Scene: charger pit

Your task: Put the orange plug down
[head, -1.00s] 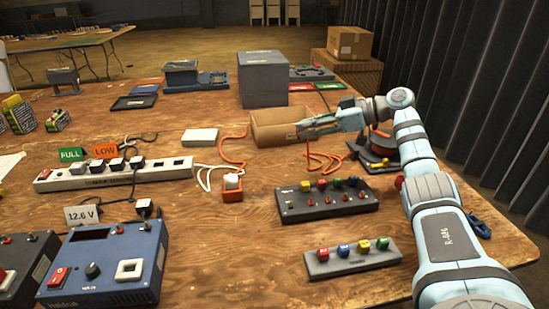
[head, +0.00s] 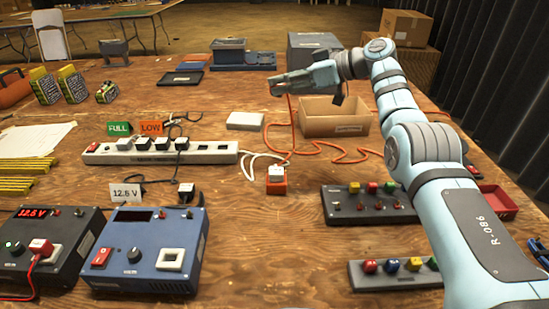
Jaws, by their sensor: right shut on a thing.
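My right gripper (head: 274,88) is held above the table, behind and left of the open cardboard box (head: 333,126) in the picture. It is shut. An orange cord (head: 326,151) rises from the table to its fingers, so it seems to hold the orange plug; the plug itself is too small and covered to make out. An orange socket block (head: 277,188) with a white plug (head: 276,172) in it stands on the table in front of the box. My left gripper is not in view.
A long power strip (head: 160,157) with several plugs and FULL and LOW cards lies at left centre. A small white box (head: 245,120) stands below the gripper in the picture. Button panels (head: 368,205) stand at right, charger units (head: 145,262) at front left. Bare wood lies between them.

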